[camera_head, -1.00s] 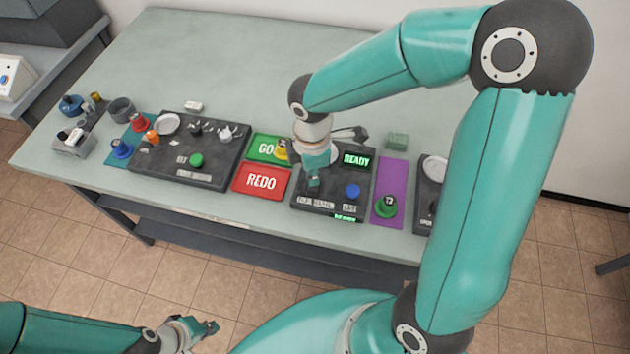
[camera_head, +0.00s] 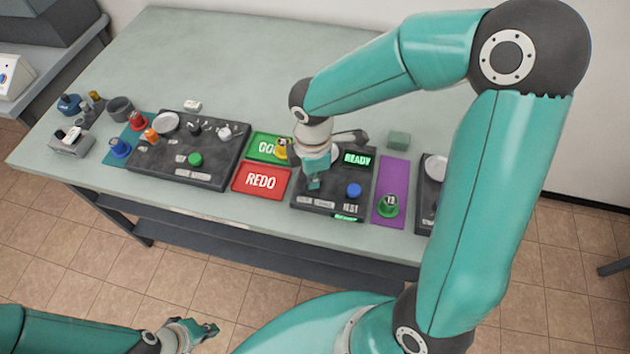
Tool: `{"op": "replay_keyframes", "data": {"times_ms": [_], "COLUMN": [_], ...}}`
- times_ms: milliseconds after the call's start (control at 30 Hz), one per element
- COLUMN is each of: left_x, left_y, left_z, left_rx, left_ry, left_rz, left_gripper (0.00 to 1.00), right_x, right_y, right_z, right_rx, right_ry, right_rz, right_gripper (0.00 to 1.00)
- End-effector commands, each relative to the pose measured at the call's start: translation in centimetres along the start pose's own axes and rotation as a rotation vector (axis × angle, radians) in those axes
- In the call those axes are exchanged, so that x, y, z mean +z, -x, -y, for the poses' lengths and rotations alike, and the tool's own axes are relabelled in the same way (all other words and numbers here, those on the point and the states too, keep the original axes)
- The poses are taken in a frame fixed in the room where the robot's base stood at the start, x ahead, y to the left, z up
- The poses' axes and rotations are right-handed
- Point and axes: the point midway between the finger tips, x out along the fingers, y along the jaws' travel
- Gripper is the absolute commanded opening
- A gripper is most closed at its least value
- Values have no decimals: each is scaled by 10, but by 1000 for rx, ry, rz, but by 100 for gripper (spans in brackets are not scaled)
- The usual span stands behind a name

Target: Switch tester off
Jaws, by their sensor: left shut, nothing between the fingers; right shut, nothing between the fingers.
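The tester (camera_head: 322,203) is a dark panel on the table with a lit green READY display (camera_head: 356,158), a blue button (camera_head: 354,190) and a label strip along its front edge. A small green lit sign (camera_head: 347,218) shows at its front. My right gripper (camera_head: 314,183) is shut and empty, pointing down over the left part of the tester. It hides what lies beneath it, and I cannot tell whether it touches the panel. My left gripper (camera_head: 211,328) is shut and empty, low at the bottom of the view, away from the table.
A green GO tray (camera_head: 262,147) with a yellow item and a red REDO tray (camera_head: 261,181) lie left of the tester. A second dark panel (camera_head: 215,176) stands further left. A purple mat (camera_head: 392,172) with a green piece (camera_head: 388,206) lies right. The table's back (camera_head: 240,60) is clear.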

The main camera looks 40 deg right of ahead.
Motion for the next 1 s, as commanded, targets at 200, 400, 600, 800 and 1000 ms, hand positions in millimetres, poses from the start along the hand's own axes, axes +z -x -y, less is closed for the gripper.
{"op": "replay_keyframes", "data": {"times_ms": [200, 400, 600, 800, 1000], "left_x": [0, 0, 0, 0, 0], "left_y": [-3, -6, -8, -9, -1], "left_z": [1, 2, 3, 3, 0], "left_rx": [0, 0, 0, 0, 0], "left_ry": [0, 0, 0, 0, 0], "left_rz": [0, 0, 0, 0, 0], "left_gripper": [0, 0, 0, 0, 0], "right_x": [0, 0, 0, 0, 0], "right_y": [-4, -7, -10, -11, -2], "right_z": [0, 0, 0, 0, 0], "right_rx": [0, 0, 0, 0, 0], "right_ry": [0, 0, 0, -1, -1], "right_rz": [0, 0, 0, 0, 0], "right_gripper": [0, 0, 0, 0, 0]}}
